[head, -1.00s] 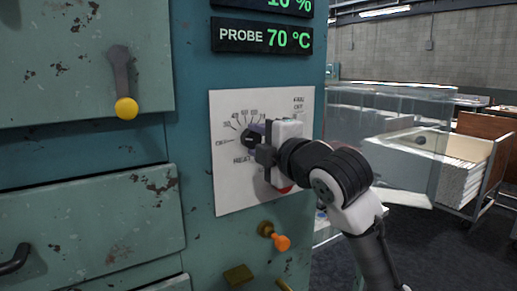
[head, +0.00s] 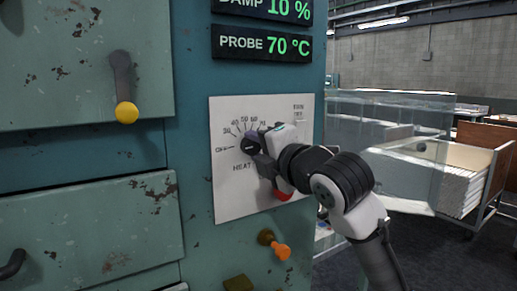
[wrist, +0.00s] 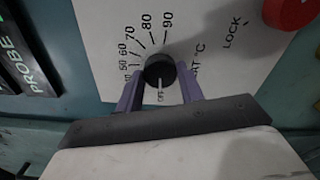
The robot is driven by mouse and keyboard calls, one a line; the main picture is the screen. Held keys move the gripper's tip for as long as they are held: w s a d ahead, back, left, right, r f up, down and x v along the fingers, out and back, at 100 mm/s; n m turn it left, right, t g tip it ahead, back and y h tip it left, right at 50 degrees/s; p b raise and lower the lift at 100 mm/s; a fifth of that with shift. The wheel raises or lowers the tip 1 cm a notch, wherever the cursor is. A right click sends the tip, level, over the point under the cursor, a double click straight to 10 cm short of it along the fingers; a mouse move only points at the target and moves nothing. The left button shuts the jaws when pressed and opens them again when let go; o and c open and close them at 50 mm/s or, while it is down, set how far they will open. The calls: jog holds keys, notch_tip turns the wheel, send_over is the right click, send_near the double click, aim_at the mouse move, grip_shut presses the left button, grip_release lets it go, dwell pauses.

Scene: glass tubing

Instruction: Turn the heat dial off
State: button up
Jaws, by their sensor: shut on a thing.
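The heat dial (head: 249,143) is a small dark round knob on a white panel (head: 231,198), with numbers around it and OFF at its left. In the wrist view the dial (wrist: 159,70) sits between my two purple fingers, and its pale pointer line points down at the OFF mark. My gripper (wrist: 160,78) is shut on the dial from both sides. In the head view my gripper (head: 258,148) reaches in from the right, tilted, and hides the dial's right side and part of the HEAT lettering.
A red knob (wrist: 290,12) is near the LOCK mark. An orange-tipped knob (head: 280,250) sits below the panel, and a yellow-ended lever (head: 126,112) is at upper left. The probe display (head: 262,44) above reads 70 °C. A glass case (head: 385,118) stands behind at right.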

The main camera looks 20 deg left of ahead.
jog(key=o, duration=1)
jog(key=shift+d, duration=0.1)
jog(key=b+v, duration=0.2)
jog(key=v, duration=1.1)
jog(key=shift+s+d, duration=0.25)
